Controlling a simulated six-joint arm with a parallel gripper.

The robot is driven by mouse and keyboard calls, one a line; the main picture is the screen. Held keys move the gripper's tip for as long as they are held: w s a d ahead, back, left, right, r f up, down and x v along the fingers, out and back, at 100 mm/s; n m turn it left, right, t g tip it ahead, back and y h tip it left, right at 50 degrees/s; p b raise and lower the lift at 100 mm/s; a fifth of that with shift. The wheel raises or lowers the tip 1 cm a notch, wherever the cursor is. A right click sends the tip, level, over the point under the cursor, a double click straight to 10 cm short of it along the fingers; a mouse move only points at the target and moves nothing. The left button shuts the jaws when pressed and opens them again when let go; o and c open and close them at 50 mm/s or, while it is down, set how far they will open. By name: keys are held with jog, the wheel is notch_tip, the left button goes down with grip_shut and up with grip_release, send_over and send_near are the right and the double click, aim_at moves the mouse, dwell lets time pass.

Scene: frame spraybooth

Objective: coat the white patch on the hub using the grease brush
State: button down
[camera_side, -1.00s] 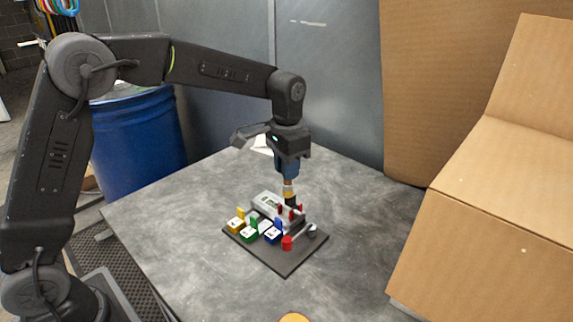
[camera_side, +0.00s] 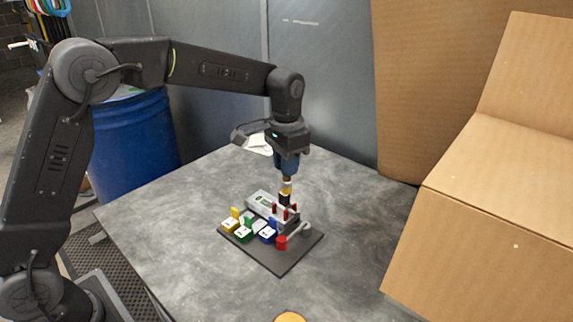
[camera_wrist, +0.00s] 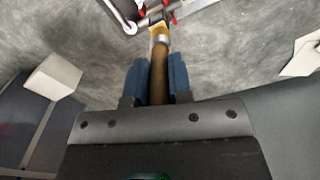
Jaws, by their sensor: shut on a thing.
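My gripper (camera_side: 287,170) points down over the dark board and is shut on the grease brush (camera_side: 286,187). In the wrist view the brush's wooden handle (camera_wrist: 159,75) runs between the blue fingers, with a pale ferrule and yellowish end beyond. The brush tip is over the back right part of the board, among small red uprights; whether it touches anything I cannot tell. A light round piece (camera_side: 306,228) at the board's right corner may be the hub. It also shows in the wrist view as a white disc (camera_wrist: 131,28), left of the brush end. I cannot make out a separate white patch.
The dark board (camera_side: 284,263) also carries a grey box (camera_side: 262,203), yellow, green and blue blocks and a red cylinder (camera_side: 281,243) joined by a rod to the round piece. A cardboard box (camera_side: 470,230) stands right.

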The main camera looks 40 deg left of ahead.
aim_at(286, 183)
jog(key=shift+s+a, duration=0.1)
jog(key=shift+a, duration=0.25)
jog(key=shift+s+a, duration=0.15)
jog(key=shift+s, duration=0.4)
jog(key=shift+d, duration=0.7)
jog(key=shift+w+d, duration=0.15)
jog(key=shift+w, duration=0.15)
jog(key=shift+r, duration=2.95)
